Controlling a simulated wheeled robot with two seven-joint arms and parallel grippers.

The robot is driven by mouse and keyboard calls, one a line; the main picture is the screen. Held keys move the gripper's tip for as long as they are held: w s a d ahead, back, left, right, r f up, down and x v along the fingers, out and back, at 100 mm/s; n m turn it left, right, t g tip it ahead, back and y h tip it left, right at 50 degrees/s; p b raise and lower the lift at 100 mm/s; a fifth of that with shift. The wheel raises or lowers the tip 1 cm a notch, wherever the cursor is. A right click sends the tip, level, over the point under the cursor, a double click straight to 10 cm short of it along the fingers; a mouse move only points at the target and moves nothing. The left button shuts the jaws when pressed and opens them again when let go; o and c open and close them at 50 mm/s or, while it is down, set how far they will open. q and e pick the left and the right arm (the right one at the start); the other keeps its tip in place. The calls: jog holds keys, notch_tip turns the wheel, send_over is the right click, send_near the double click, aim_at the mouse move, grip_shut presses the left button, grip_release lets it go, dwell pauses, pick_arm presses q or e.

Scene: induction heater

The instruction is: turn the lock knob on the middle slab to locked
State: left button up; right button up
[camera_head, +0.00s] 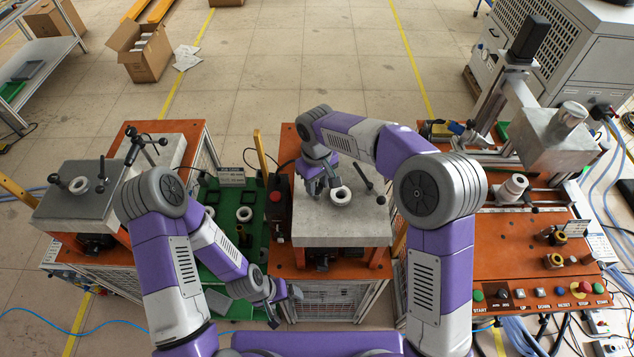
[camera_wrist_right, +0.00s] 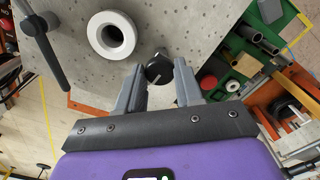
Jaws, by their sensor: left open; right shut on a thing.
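The middle slab (camera_head: 330,226) is a grey speckled block on an orange stand at the centre of the head view. It also fills the upper part of the right wrist view (camera_wrist_right: 100,78). A black round knob (camera_wrist_right: 158,67) with a pale mark sits near the slab's edge. My right gripper (camera_wrist_right: 159,78) is shut on this knob. In the head view the right gripper (camera_head: 319,190) hides the knob. A white ring (camera_head: 341,196) lies beside it on the slab. My left gripper (camera_head: 277,302) is open and empty, low in front of the slab.
A lever with a black handle (camera_head: 370,184) rises from the slab right of the ring. A green tray (camera_head: 226,212) with parts lies left of the slab. Another grey slab (camera_head: 75,200) stands at the left, and a machine with buttons (camera_head: 540,250) at the right.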

jog(key=m, duration=0.4)
jog(key=shift+b, duration=0.4)
jog(key=m, duration=0.8)
jog(key=shift+r+m, duration=0.1)
jog(key=shift+m, duration=2)
jog(key=o, duration=1)
jog(key=shift+o, duration=0.2)
